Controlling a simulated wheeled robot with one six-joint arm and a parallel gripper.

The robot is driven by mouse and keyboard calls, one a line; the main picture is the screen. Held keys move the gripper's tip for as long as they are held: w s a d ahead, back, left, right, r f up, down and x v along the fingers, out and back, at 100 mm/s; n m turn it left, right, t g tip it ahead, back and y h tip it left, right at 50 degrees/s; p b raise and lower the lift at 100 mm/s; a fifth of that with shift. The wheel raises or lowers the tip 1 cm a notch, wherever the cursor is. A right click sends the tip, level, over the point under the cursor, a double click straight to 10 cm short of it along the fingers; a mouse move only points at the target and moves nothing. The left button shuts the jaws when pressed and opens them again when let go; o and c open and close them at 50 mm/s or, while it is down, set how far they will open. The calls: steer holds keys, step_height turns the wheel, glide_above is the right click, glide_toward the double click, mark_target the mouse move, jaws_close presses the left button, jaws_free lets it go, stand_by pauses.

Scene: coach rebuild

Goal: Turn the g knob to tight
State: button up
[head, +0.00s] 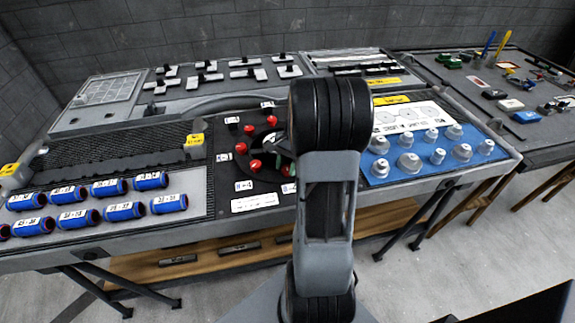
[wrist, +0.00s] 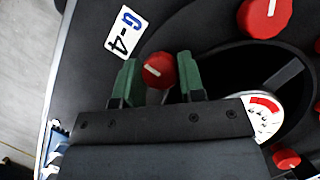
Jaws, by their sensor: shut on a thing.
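My gripper (wrist: 157,76) has green fingers, one on each side of a small red knob (wrist: 158,70) with a pale pointer line. It is shut on that knob. A white label reading G-4 (wrist: 126,33) lies beside the knob on the dark panel (wrist: 205,25). A gauge with a red band (wrist: 263,112) is partly hidden by the gripper body. In the head view my arm hides most of the gripper and the held knob. Whether any mark reads tight cannot be seen.
Other red knobs (wrist: 264,16) sit near the held one, another at the lower right (wrist: 286,159). In the head view, blue cylinders (head: 110,187) lie left of the knob panel (head: 234,166). A blue tray (head: 402,174) with pale round parts stands right.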

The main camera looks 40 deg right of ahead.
steer(key=shift+c, duration=0.6)
steer(key=shift+r, duration=0.1)
steer(key=m+t+p, duration=0.1)
steer(key=m, duration=0.2)
steer(key=shift+p, duration=0.35)
steer(key=m+t+p, duration=0.1)
steer(key=m, duration=0.2)
steer(key=m+t+p, duration=0.1)
steer(key=m+p, duration=0.1)
steer(key=m, duration=0.1)
steer(key=shift+s+h, duration=0.15)
steer(key=shift+h, duration=0.15)
steer(key=m+t+p, duration=0.1)
steer(key=m, duration=0.1)
steer(key=m+h+p, duration=0.1)
steer(key=m, duration=0.1)
steer(key=shift+a+m+t, duration=0.1)
steer(key=shift+m+t, duration=0.3)
steer(key=shift+m+t+h+p, duration=0.5)
steer(key=shift+m+p, duration=0.4)
steer(key=shift+m, duration=1.3)
